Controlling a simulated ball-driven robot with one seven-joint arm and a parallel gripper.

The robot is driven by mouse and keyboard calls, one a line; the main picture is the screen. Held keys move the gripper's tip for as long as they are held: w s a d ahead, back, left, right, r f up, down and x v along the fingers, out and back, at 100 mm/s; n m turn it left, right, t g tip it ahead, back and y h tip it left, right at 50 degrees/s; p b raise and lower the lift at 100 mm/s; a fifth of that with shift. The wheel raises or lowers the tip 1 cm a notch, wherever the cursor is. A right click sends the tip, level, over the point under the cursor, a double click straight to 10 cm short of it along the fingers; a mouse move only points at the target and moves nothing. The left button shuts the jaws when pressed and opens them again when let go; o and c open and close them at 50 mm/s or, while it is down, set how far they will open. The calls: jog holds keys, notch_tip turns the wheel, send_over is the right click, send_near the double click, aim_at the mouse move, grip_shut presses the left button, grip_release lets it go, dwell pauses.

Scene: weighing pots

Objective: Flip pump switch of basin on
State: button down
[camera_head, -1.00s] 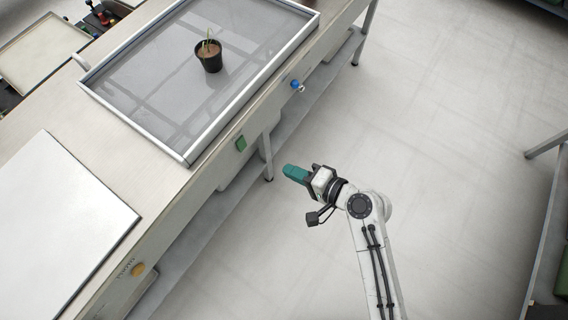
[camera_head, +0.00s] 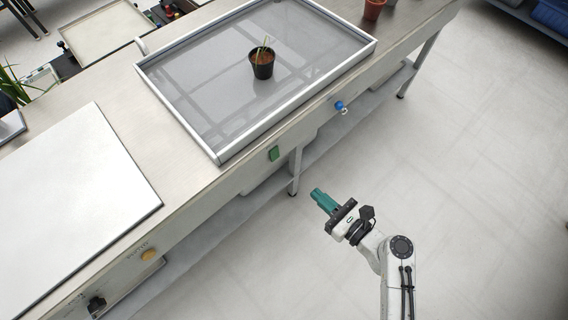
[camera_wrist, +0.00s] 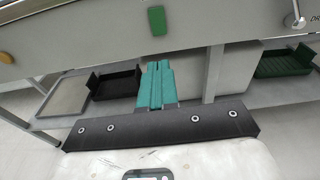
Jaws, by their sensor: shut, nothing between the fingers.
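The basin (camera_head: 225,155) is a shallow, light-rimmed tray set in the bench top, with a grey, reflective surface inside. A small black pot (camera_head: 262,67) with a seedling stands in it. A green rocker-like switch (camera_head: 273,153) is on the bench's front panel below the basin's near corner. It also shows at the top of the wrist view (camera_wrist: 157,20). Whether it is on or off is not clear. My gripper (camera_head: 316,192) has teal fingers, shut and empty, in front of the bench and apart from the switch. In the wrist view the fingers (camera_wrist: 158,66) point toward the panel below the switch.
A blue-handled valve (camera_head: 340,106) sits right of the switch on the front panel. A yellow button (camera_head: 148,254) and a black knob (camera_head: 96,304) are to the left. A bench leg (camera_head: 296,170) stands near my gripper. The floor to the right is clear.

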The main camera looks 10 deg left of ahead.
dwell(0.4)
jog(key=b+x, duration=0.1)
jog(key=x, duration=1.3)
jog(key=shift+w+a+b, duration=0.1)
jog(key=shift+a+b, duration=0.05)
jog(key=shift+b, duration=0.15)
send_near(276, 158)
jog(key=s+d+f, duration=0.3)
jog(key=s+d, duration=0.1)
jog(key=d, duration=0.1)
jog(key=shift+d, duration=0.3)
dwell(0.6)
